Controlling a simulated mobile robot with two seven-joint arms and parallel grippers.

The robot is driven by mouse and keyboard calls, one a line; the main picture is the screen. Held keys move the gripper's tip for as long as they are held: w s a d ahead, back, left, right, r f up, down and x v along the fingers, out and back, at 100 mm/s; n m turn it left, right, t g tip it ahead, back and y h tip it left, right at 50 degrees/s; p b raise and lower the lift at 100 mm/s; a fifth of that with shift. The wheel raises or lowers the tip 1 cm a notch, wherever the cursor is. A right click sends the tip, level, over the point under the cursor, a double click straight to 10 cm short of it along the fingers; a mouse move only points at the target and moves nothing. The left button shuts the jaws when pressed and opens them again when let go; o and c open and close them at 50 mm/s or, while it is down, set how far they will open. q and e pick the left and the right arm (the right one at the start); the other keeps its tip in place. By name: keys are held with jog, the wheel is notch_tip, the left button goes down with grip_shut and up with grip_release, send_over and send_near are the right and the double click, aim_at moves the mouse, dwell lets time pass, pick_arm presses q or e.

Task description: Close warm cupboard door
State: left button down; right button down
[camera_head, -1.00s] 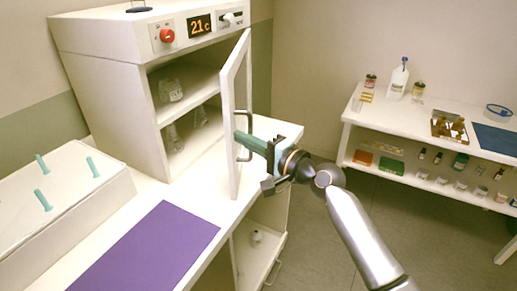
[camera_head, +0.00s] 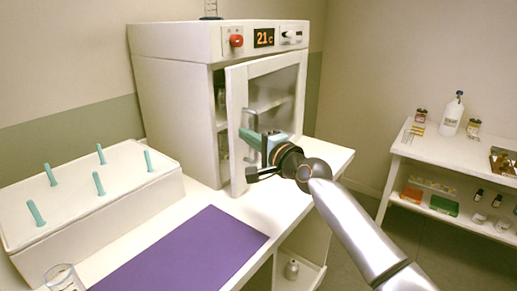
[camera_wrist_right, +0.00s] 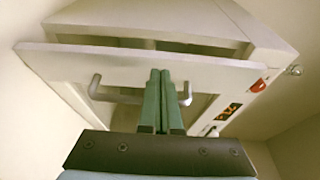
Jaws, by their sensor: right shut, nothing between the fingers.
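The warm cupboard (camera_head: 168,100) is a white cabinet on the bench with a "21c" display. Its glazed, white-framed door (camera_head: 237,92) stands ajar, hinged at the right, with its left edge out from the front. A grey handle (camera_head: 250,112) is on the door's left side. My right gripper (camera_head: 246,134) is shut and empty, its teal fingers at the door's outer face by the handle. In the right wrist view, the shut fingers (camera_wrist_right: 160,76) overlap the handle (camera_wrist_right: 97,90); contact is unclear. A gap shows between door and cupboard. My left gripper is out of view.
A white rack (camera_head: 150,205) with teal pegs stands at the left of the bench. A purple mat (camera_head: 190,250) lies in front of the cupboard. A glass beaker (camera_head: 62,278) is at the lower left. A side shelf (camera_head: 440,150) with bottles stands at the right.

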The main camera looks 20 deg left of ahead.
jog(key=shift+w+a+b, duration=0.15)
jog(key=shift+a+b, duration=0.55)
jog(key=shift+a, duration=0.35)
